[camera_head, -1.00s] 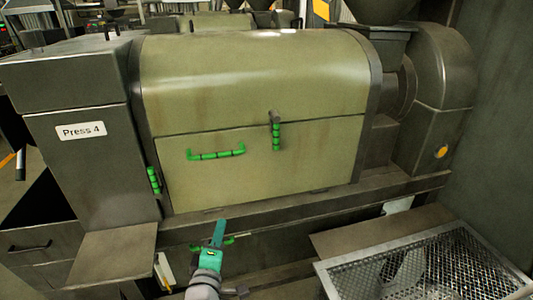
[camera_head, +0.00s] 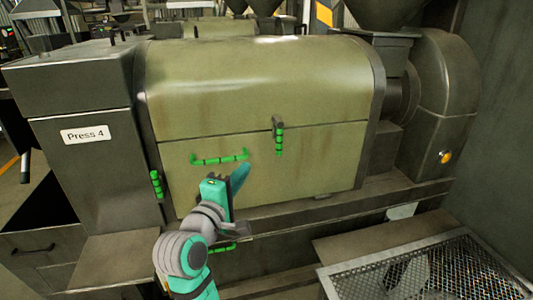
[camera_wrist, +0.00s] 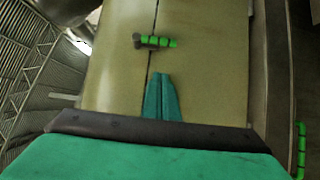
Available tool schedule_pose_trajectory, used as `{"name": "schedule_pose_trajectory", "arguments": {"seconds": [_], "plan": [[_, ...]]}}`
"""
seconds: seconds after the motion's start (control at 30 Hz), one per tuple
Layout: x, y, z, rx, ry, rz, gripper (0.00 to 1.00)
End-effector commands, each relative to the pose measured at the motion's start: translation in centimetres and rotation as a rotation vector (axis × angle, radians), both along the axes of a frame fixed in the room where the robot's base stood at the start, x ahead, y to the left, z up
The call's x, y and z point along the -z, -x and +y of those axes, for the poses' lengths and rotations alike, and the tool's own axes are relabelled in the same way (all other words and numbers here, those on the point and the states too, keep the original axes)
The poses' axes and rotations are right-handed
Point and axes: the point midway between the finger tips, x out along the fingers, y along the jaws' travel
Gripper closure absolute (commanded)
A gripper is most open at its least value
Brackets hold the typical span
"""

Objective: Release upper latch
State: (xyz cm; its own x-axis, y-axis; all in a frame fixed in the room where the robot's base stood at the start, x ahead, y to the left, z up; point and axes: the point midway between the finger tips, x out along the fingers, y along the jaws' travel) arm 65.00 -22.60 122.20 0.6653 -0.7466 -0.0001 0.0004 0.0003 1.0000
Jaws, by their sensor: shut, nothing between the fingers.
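The upper latch (camera_head: 279,139) is a short green handle on a dark pivot, hanging down across the seam of the press cover (camera_head: 260,85). In the wrist view the latch (camera_wrist: 158,41) lies across the seam, just beyond my fingertips. My gripper (camera_head: 240,176) is in front of the lower cover panel, below and left of the latch. In the wrist view my gripper (camera_wrist: 161,78) has its teal fingers together and empty, apart from the latch.
A green horizontal handle (camera_head: 220,157) is on the lower panel, left of the latch. Another green handle (camera_head: 157,184) is at the panel's left edge. A mesh-covered tray (camera_head: 430,265) stands at the lower right. Space before the upper cover is clear.

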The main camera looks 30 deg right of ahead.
Motion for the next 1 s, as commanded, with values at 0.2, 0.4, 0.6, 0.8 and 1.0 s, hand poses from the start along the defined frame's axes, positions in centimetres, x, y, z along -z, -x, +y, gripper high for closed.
{"name": "schedule_pose_trajectory", "arguments": {"seconds": [0.2, 0.4, 0.6, 0.8, 1.0], "plan": [[0.0, -1.2, -1.5, 0.003, 0.000, 0.001, 1.00], [0.0, -3.6, -4.2, 0.003, 0.001, 0.001, 1.00], [0.0, -6.1, -7.0, 0.002, 0.000, 0.000, 1.00], [0.0, -6.4, -9.8, 0.004, -0.001, -0.001, 1.00], [0.0, -6.4, -11.2, 0.001, 0.000, 0.000, 1.00]]}}
